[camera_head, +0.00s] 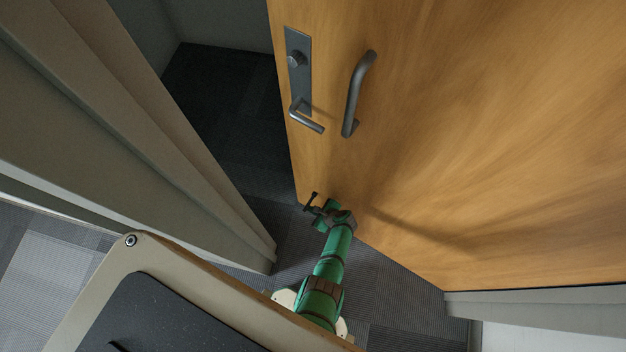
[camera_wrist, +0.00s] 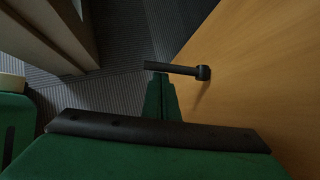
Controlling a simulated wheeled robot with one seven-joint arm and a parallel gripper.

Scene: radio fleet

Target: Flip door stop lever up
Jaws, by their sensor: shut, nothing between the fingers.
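The door stop lever (camera_wrist: 178,69) is a dark bar with a round mount near the bottom edge of the wooden door (camera_wrist: 245,60). In the wrist view it points left from its mount. In the head view the lever (camera_head: 311,200) is a small dark piece at the door's lower left corner. My green gripper (camera_wrist: 160,78) is shut and empty, its fingertips at the lever's free part; I cannot tell whether they touch. In the head view my gripper (camera_head: 311,211) is low beside the door's bottom corner, partly hidden by my wrist.
The door stands open, with a lever handle (camera_head: 306,115) and a pull handle (camera_head: 357,95) well above my gripper. A grey door frame (camera_head: 150,120) rises at left. Carpet (camera_head: 400,270) lies below the door.

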